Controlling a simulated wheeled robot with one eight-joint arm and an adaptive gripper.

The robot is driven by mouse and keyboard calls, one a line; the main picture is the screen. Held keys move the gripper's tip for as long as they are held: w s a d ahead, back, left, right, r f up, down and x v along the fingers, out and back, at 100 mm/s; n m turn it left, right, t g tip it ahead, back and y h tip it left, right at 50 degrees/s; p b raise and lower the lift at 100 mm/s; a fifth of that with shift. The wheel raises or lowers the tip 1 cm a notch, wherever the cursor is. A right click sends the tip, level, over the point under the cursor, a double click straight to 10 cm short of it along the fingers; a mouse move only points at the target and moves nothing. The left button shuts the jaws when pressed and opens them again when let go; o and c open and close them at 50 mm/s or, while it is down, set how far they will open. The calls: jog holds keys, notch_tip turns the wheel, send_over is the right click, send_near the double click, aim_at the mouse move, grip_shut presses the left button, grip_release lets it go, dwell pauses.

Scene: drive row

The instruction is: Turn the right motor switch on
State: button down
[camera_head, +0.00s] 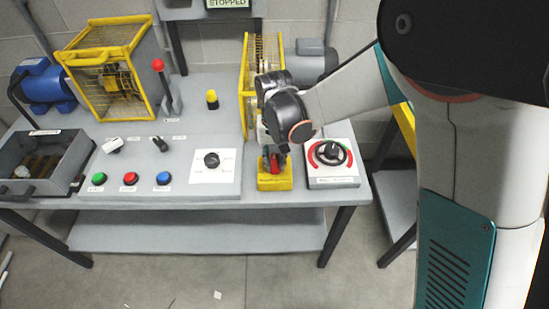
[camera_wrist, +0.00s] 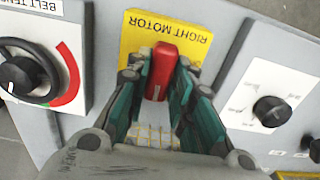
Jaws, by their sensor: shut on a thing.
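The right motor switch is a red handle (camera_wrist: 162,70) on a yellow plate (camera_wrist: 185,28) labelled RIGHT MOTOR, which appears upside down in the wrist view. In the head view the yellow plate (camera_head: 275,183) sits at the bench's front right, with the red handle partly hidden by my gripper (camera_head: 272,157). In the wrist view my gripper (camera_wrist: 160,88) has one finger on each side of the red handle and is shut on it. The handle's base is hidden. I cannot tell whether the switch is on or off.
The belt tension dial (camera_head: 332,152) is close to the right of the switch, and a black knob on a white plate (camera_head: 211,161) is to its left. A yellow cage (camera_head: 248,95) stands behind. Green, red and blue buttons (camera_head: 129,179) line the front left.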

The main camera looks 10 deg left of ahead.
aim_at(275, 161)
dwell(0.3)
jog(key=c, duration=1.4)
grip_release()
notch_tip(275, 161, up, 12)
jog(key=shift+w, duration=0.1)
